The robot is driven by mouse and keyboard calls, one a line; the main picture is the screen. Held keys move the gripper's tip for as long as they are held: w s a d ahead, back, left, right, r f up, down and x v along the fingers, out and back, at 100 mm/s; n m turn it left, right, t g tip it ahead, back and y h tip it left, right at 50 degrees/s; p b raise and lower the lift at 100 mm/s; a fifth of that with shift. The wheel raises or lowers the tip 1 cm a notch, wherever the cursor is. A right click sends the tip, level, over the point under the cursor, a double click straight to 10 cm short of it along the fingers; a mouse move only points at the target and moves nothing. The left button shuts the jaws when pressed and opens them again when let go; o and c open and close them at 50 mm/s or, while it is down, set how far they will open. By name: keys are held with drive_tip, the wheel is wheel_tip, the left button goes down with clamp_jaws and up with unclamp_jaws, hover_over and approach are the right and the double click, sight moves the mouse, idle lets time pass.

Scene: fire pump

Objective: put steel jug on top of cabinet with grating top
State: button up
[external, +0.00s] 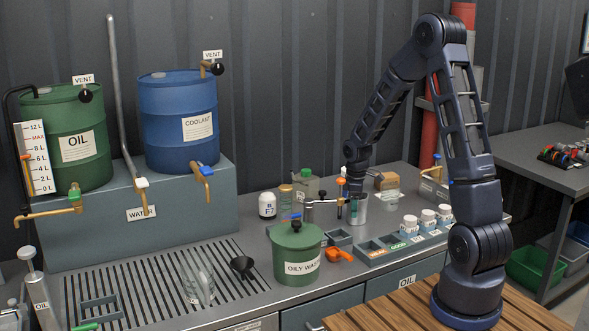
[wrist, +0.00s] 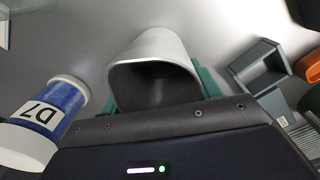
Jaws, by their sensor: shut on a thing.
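The steel jug (external: 361,213) is a plain grey metal vessel on the right half of the worktop, under my wrist. In the wrist view the jug (wrist: 150,50) shows its wide dark mouth towards the camera, with teal finger parts on both sides. My gripper (external: 354,204) is shut on the jug. I cannot tell whether its base touches the worktop. The cabinet with grating top (external: 140,282) is at the front left, with dark slots in its metal top. A clear beaker (external: 198,283) and a black funnel (external: 241,266) stand on the grating.
The green oily waste can (external: 297,262) stands between grating and jug. White jars (external: 428,217) and small trays (external: 372,252) lie right. The grating's middle has free room.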

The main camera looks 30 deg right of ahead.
drive_tip(key=o, duration=1.1)
drive_tip(key=shift+o, duration=0.2)
wheel_tip(320, 180, up, 12)
drive_tip(key=s+r+m+t, duration=0.2)
drive_tip(key=s+r+m, duration=0.4)
drive_tip(key=s+r, duration=0.85)
drive_tip(key=s+r+m+t, duration=0.2)
drive_tip(key=s+r+m, duration=0.1)
drive_tip(key=s, duration=1.2)
drive_tip(key=shift+s+d+r+m+t, duration=0.2)
drive_tip(key=shift+s+d+m+t, duration=0.15)
drive_tip(key=shift+m, duration=0.55)
